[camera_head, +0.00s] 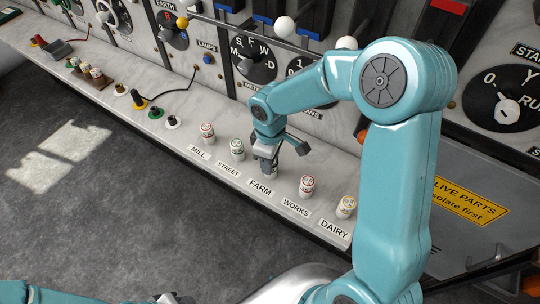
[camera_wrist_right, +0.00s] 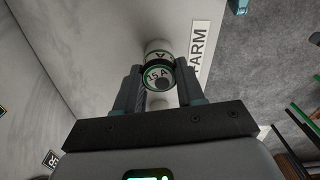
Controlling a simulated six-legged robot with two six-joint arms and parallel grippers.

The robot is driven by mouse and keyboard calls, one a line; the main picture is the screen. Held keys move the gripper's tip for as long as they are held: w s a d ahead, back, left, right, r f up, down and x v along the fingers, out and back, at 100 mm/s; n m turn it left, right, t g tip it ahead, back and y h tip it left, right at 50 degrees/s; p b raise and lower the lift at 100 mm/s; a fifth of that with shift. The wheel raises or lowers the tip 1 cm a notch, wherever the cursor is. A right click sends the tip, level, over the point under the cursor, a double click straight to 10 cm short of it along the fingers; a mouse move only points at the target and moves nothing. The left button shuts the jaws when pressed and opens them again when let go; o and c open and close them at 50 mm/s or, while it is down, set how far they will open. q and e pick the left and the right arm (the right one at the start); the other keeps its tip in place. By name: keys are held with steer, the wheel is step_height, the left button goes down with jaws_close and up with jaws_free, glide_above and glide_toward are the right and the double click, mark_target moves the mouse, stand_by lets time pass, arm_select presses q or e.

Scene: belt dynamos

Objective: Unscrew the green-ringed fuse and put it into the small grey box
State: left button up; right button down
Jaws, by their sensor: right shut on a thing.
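The green-ringed fuse (camera_wrist_right: 158,75), a white cylinder with a rating printed on its end, is between the fingers of my right gripper (camera_wrist_right: 158,92) in the wrist view, beside the FARM label (camera_wrist_right: 199,48). In the head view my right gripper (camera_head: 268,158) points down at the FARM place on the ledge, shut on this fuse, which it mostly hides. I cannot tell whether the fuse is still seated. A small grey box (camera_head: 57,50) appears on the ledge at the far left. My left arm shows only at the bottom left edge; its gripper is not clear.
Other fuses stand close by: MILL (camera_head: 207,133), STREET (camera_head: 237,149), WORKS (camera_head: 306,186) and DAIRY (camera_head: 346,206). The dial panel (camera_head: 225,75) rises behind.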

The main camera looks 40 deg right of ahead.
steer(key=n+p, duration=0.2)
steer(key=n, duration=0.3)
steer(key=shift+s+r+n, duration=0.1)
steer(key=shift+r+n, duration=0.05)
steer(key=shift+n, duration=0.25)
steer(key=n+p, duration=0.1)
steer(key=n, duration=0.1)
steer(key=n+p, duration=0.1)
steer(key=shift+s+a+n, duration=0.15)
steer(key=shift+s+n, duration=0.05)
steer(key=shift+n, duration=0.2)
steer(key=shift+s+n, duration=0.15)
steer(key=shift+n, duration=0.35)
steer(key=c, duration=0.6)
jaws_free()
